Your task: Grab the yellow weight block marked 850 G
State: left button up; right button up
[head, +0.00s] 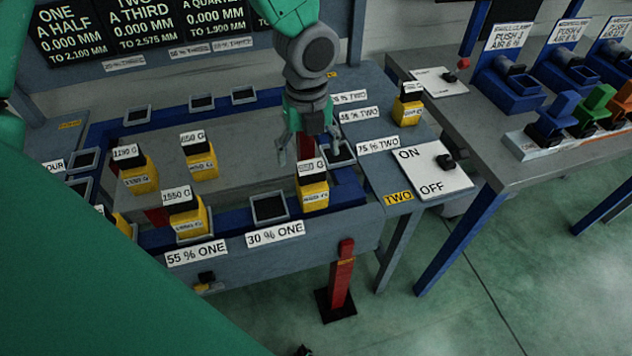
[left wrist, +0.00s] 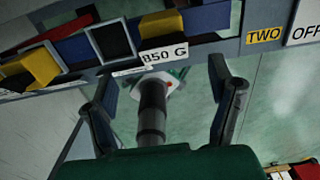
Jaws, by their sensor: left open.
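The yellow weight block (head: 313,194) with a black top stands at the front right corner of the blue frame. Its white tag is hard to read in the head view. In the left wrist view a yellow block (left wrist: 162,25) shows at the top, with a tag that reads 850 G (left wrist: 165,54). My left gripper (head: 308,150) is open and empty, just behind and above this block in the head view. In the left wrist view its two fingers (left wrist: 162,78) are spread, with the block beyond the tips. My right gripper is not in view.
Other yellow blocks stand on the frame and table: one at the left (head: 138,178), one at the back (head: 201,167), one in front (head: 187,218). An empty square socket (head: 269,208) lies left of the tagged block. An ON/OFF panel (head: 429,170) is at the right.

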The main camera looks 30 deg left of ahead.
aim_at(309, 166)
pick_arm(q)
jog(key=f, duration=0.5)
jog(key=shift+w+a, duration=0.2)
jog(key=shift+w, duration=0.05)
jog(key=f, duration=0.5)
jog(key=shift+w+d, duration=0.15)
jog(key=shift+d, duration=0.15)
jog(key=shift+r, duration=0.1)
jog(key=shift+a, duration=0.1)
jog(key=c, duration=1.6)
